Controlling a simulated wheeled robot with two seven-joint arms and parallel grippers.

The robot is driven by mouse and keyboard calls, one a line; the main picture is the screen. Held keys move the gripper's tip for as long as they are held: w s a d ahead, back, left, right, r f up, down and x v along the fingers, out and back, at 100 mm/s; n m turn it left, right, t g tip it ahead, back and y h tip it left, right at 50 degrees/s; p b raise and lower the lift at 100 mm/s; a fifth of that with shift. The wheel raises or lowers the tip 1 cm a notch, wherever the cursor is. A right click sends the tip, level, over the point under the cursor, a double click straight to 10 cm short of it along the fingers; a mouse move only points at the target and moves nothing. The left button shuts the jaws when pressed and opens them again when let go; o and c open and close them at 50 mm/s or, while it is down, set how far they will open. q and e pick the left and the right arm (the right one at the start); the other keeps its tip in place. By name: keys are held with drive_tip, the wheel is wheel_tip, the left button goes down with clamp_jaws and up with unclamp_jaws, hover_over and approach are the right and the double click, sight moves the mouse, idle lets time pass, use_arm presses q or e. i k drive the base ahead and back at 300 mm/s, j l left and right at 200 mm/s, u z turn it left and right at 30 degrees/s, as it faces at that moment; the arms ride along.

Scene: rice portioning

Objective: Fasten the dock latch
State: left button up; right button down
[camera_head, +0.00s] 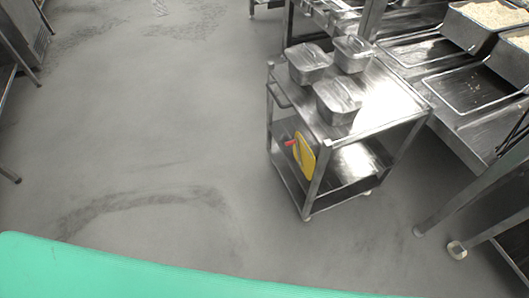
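A steel trolley (330,138) stands right of the middle, close to a steel counter. A yellow plate (304,155) with a red piece (290,143) beside it is on the trolley's near left side, at the height between its two shelves. I cannot tell whether either one is the dock latch, or whether it is fastened. Neither of my grippers is in view.
Several lidded steel containers (338,99) stand on the trolley's top. The counter (468,121) at the right holds trays of rice (492,14). A green surface (120,272) fills the bottom left. The grey floor (150,120) at left is open.

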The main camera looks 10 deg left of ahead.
sight(342, 163)
drive_tip(key=z, duration=0.4)
drive_tip(key=i+j+z, duration=0.1)
drive_tip(key=z, duration=0.3)
drive_tip(key=j+z, duration=0.2)
drive_tip(key=z, duration=0.2)
drive_tip(key=i+j+z, duration=0.1)
drive_tip(key=j+z, duration=0.3)
drive_tip(key=j, duration=0.4)
drive_tip(key=j+z, duration=0.35)
drive_tip(key=j, duration=0.45)
drive_tip(key=j+z, duration=0.4)
drive_tip(key=j, duration=0.4)
drive_tip(key=k, duration=0.05)
